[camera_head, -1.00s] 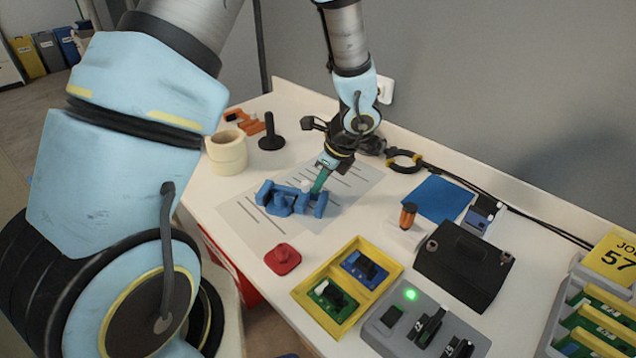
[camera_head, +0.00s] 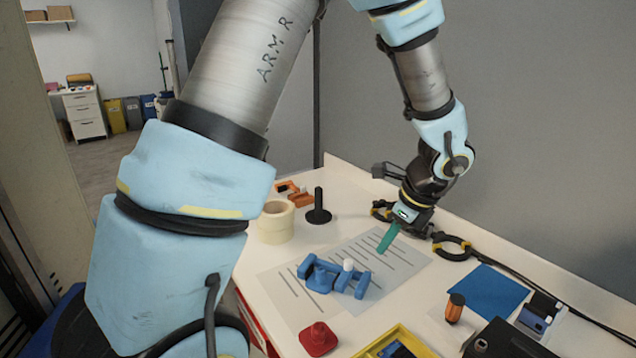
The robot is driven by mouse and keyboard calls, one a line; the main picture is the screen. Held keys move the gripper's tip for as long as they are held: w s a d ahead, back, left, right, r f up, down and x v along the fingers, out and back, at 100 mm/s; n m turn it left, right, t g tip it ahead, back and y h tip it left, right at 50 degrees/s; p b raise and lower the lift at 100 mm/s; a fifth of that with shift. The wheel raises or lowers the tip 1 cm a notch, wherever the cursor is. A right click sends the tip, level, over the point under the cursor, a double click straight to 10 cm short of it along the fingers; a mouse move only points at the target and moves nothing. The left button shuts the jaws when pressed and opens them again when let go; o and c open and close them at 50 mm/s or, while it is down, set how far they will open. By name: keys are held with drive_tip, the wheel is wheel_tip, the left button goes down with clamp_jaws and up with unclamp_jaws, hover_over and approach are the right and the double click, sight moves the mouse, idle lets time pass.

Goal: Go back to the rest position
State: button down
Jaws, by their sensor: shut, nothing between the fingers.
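My gripper (camera_head: 388,238) is at the end of my arm, above the printed paper sheets (camera_head: 400,265) on the white table. Its teal fingers are together with nothing between them. A blue fixture (camera_head: 330,277) lies on the sheets to the lower left of the fingertips, apart from them. A small white piece (camera_head: 348,265) sits at the fixture.
A tape roll (camera_head: 274,222), a black stand (camera_head: 318,208) and an orange tool (camera_head: 292,192) stand at the back left. A red piece (camera_head: 318,338) and a yellow tray (camera_head: 398,334) are in front.

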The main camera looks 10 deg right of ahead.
drive_tip(key=a+r+n+h, duration=0.1)
drive_tip(key=a+r+n, duration=0.1)
drive_tip(key=a+n, duration=1.1)
drive_tip(key=a+r+n+g+h, duration=0.1)
drive_tip(key=a+r+n+h, duration=0.1)
drive_tip(key=a+n, duration=1)
drive_tip(key=shift+s+a+r+n, duration=0.3)
drive_tip(key=shift+a+n, duration=0.1)
drive_tip(key=shift+a, duration=0.65)
drive_tip(key=shift+w, duration=0.1)
